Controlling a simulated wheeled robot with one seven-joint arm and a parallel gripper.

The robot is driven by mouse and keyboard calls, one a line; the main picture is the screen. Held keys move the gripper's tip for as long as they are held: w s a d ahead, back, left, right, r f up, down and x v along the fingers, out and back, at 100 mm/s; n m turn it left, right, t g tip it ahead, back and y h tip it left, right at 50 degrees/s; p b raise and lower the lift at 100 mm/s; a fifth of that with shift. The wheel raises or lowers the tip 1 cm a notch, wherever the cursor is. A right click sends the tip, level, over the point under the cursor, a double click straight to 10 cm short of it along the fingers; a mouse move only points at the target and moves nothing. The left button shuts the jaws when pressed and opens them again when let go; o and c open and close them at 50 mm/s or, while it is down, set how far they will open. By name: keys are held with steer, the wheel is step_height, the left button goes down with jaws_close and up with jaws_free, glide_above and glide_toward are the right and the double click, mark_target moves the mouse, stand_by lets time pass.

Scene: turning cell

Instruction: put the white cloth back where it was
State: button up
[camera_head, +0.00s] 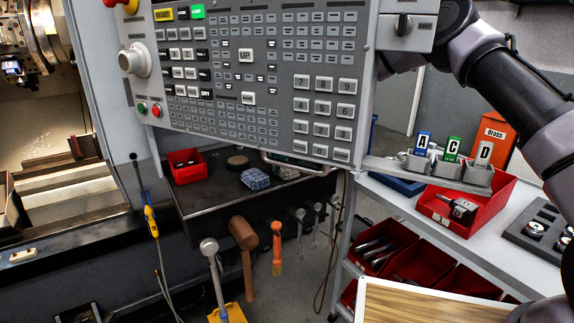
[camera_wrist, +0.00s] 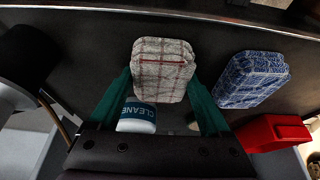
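The white cloth (camera_wrist: 163,62) is a folded pad with a grey check and a red stripe, seen in the wrist view. My gripper (camera_wrist: 163,88) has green fingers, one against each side of the cloth, and looks shut on it. Whether the cloth touches the dark shelf (camera_wrist: 75,25) below is hard to tell. A folded blue cloth (camera_wrist: 252,80) lies on the shelf to its right; in the head view the blue cloth (camera_head: 255,178) is on the dark shelf under the control panel. There, my gripper is mostly hidden behind the panel.
A white tub labelled cleaner (camera_wrist: 137,115) stands near my left finger. A red bin (camera_wrist: 268,135) is at right. In the head view, the control panel (camera_head: 250,75) hangs over the shelf, and hammers (camera_head: 243,240) hang at its front. A side table (camera_head: 400,200) stands at right.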

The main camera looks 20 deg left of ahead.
steer(key=shift+o, duration=1.2)
steer(key=v, duration=1.1)
steer(key=shift+s+r, duration=0.25)
steer(key=shift+s, duration=0.05)
